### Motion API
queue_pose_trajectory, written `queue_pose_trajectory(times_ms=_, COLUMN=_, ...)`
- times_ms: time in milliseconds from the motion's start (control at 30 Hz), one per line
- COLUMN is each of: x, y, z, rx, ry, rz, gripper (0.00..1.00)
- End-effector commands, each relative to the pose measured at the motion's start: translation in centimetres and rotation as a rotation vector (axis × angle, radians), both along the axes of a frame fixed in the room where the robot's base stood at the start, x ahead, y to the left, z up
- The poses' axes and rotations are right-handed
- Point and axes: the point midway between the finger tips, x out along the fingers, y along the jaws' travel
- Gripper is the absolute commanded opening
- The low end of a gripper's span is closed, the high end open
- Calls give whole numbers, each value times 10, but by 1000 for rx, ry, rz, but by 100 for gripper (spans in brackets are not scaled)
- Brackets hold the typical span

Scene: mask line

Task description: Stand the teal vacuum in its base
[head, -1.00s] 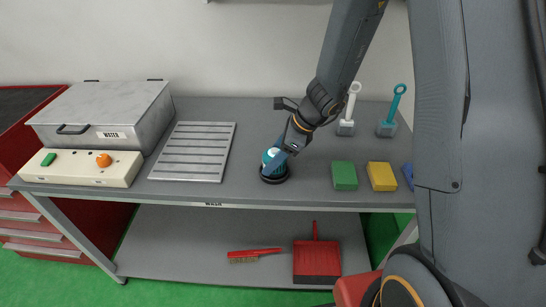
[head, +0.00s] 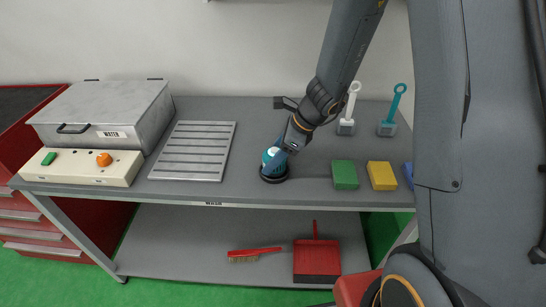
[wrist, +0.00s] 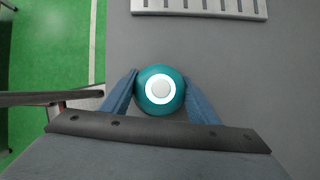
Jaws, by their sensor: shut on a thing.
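The teal vacuum (head: 268,156) is a small, round teal body near the front middle of the bench. In the wrist view the vacuum (wrist: 150,76) shows from above as a teal disc with a white ring and a pale centre. A round black base (head: 273,179) is directly under it; I cannot tell whether the vacuum is fully seated in it. The vacuum looks about upright. My gripper (head: 275,159) is shut on the vacuum, its blue fingers (wrist: 160,88) on either side of the body. The fingers and wrist partly hide the vacuum in the head view.
A slatted metal plate (head: 194,152), a switch box (head: 75,169) and a lidded metal case (head: 105,112) stand left. Green (head: 345,175) and yellow (head: 381,176) blocks lie right. White (head: 346,126) and teal (head: 387,129) ring-handled tools stand behind them. Bare bench surrounds the vacuum.

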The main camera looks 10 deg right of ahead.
Motion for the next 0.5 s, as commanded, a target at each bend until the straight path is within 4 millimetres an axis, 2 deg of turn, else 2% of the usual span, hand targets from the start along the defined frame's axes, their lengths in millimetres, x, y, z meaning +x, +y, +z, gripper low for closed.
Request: queue_pose_trajectory(times_ms=500, x=0, y=0, z=-6, rx=0, ry=0, rz=0, gripper=34)
